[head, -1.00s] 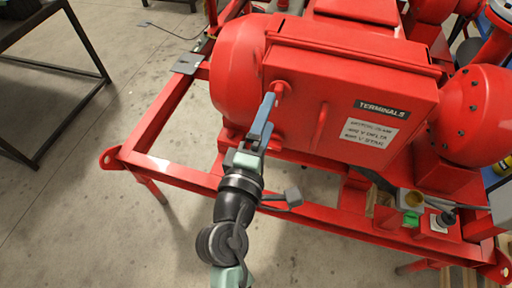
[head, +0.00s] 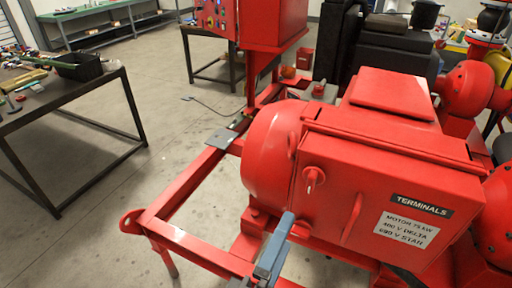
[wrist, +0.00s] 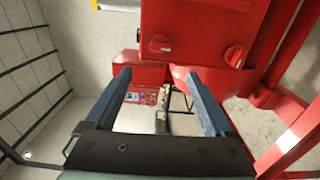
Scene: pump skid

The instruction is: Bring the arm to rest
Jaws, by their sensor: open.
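My gripper (head: 275,245) shows at the bottom of the head view, in front of the red terminal box (head: 338,222). Its fingers appear apart from the box's red knob (head: 314,177), which lies above and to the right of them. In the wrist view my gripper (wrist: 160,78) has its two blue-grey fingers wide apart, with nothing held between them. Most of my arm is outside the head view.
The red skid frame (head: 180,236) runs left of the round motor end (head: 265,150). A dark table (head: 100,90) stands at left with loose items. A red control cabinet (head: 215,18) stands behind. Grey floor (head: 90,215) is open between table and skid.

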